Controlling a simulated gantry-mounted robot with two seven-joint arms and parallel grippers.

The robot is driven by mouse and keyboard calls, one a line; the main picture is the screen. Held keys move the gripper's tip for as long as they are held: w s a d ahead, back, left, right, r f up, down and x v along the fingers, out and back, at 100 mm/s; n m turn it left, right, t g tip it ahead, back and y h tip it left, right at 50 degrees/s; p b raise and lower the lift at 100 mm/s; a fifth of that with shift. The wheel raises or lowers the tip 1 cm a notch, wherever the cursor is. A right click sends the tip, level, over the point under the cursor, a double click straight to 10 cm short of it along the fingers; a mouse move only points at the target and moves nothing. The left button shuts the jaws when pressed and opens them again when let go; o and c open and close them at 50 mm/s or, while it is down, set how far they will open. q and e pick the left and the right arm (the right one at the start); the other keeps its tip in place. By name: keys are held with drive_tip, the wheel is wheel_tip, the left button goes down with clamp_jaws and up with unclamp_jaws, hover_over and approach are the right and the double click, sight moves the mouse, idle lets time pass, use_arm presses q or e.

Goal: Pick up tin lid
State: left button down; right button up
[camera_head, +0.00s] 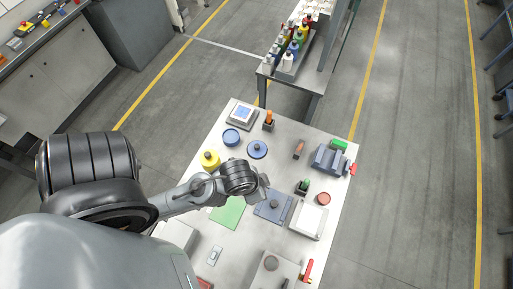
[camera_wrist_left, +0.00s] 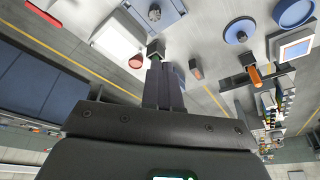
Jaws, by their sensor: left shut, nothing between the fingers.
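The tin lid looks to be the blue disc with a dark knob (camera_head: 257,149) lying flat on the table, and it also shows in the left wrist view (camera_wrist_left: 239,31). The open-looking blue round tin (camera_head: 231,137) stands just left of it; part of it shows in the left wrist view (camera_wrist_left: 293,12). My left gripper (camera_head: 265,189) is above the table, nearer the front than the lid and apart from it. Its fingers (camera_wrist_left: 164,68) are shut with nothing between them. In the wrist view the fingertips overlap a black holder. My right gripper is not in view.
A blue-grey plate with a knob (camera_head: 266,212), a green mat (camera_head: 226,214) and a white tray (camera_head: 308,221) lie near my left gripper. A black holder with a green handle (camera_head: 303,187), a yellow piece (camera_head: 209,159) and an orange-handled tool (camera_head: 268,118) stand around.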

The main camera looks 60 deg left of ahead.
use_arm(q)
drive_tip(key=c, duration=1.8)
unclamp_jaws()
drive_tip(key=o, duration=1)
